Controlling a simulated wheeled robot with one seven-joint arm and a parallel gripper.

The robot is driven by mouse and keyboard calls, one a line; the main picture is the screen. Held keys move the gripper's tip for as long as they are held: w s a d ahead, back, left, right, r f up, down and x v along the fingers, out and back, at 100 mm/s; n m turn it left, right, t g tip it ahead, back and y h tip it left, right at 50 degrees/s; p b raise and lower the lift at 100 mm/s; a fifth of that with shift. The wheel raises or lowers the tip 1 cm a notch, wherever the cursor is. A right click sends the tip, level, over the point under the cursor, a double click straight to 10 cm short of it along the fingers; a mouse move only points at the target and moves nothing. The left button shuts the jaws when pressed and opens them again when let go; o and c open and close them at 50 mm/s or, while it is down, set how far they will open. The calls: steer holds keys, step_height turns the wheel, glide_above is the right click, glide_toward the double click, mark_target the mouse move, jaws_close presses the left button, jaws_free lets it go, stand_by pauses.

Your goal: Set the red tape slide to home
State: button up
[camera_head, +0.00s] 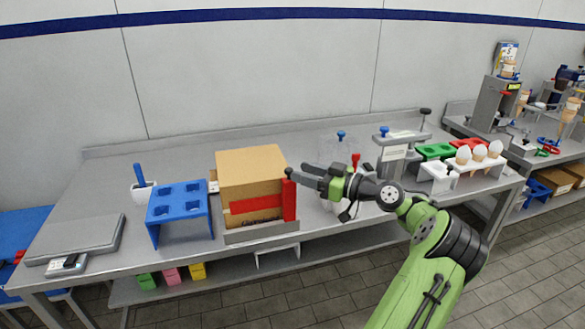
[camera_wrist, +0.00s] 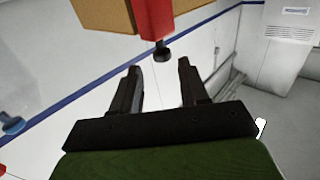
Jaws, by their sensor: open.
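The red tape slide (camera_head: 289,201) is an upright red block at the right front corner of a cardboard box (camera_head: 250,168). A wide red band (camera_head: 255,204) runs across the box's front beside it. In the wrist view the red slide (camera_wrist: 152,18) hangs in at the top, with a small black knob (camera_wrist: 162,52) on its end. My gripper (camera_head: 298,172) is beside the slide's upper end, to its right. In the wrist view my open fingers (camera_wrist: 158,70) point towards the knob, which lies just beyond the gap between their tips. The gap looks empty.
The box sits on a grey metal base (camera_head: 262,232) at the bench's front edge. A blue cone stand (camera_head: 180,205) and a scale (camera_head: 76,240) are to the left. A white stand with several cones (camera_head: 480,160) is right of my arm.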

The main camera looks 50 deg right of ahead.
steer(key=s+d+p, duration=0.1)
steer(key=s+d, duration=0.1)
steer(key=s, duration=0.9)
